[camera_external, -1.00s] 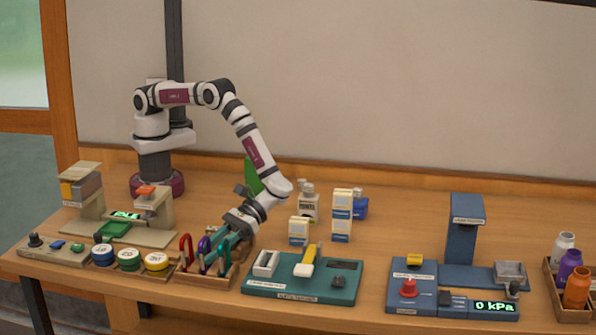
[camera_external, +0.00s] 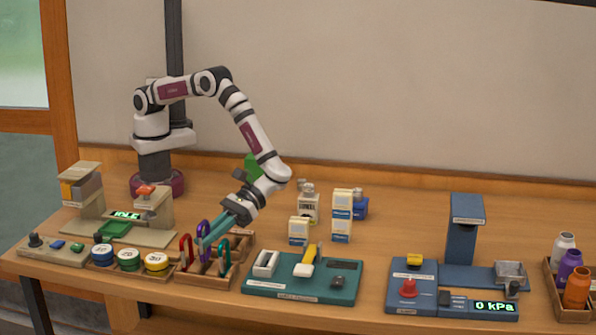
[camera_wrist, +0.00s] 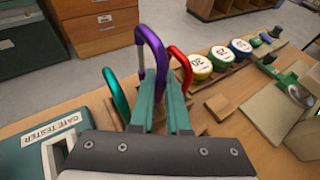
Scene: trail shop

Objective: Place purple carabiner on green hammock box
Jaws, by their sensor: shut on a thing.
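The purple carabiner (camera_external: 203,228) is between the fingers of my gripper (camera_external: 210,236), which is shut on it, just above the wooden carabiner rack (camera_external: 205,281). In the wrist view the purple carabiner (camera_wrist: 152,42) stands up past my fingertips (camera_wrist: 166,92). The red carabiner (camera_external: 185,250) and the green carabiner (camera_external: 224,255) are in the rack on either side. A green block (camera_external: 252,167), perhaps the green hammock box, stands behind my arm and is mostly hidden; no label on it can be read.
Several round tins (camera_external: 129,260) stand left of the rack. The green gate tester (camera_external: 300,288) is right of it. White boxes (camera_external: 342,215) and a bottle (camera_external: 308,205) stand behind the tester. The blue pressure station (camera_external: 462,245) is further right.

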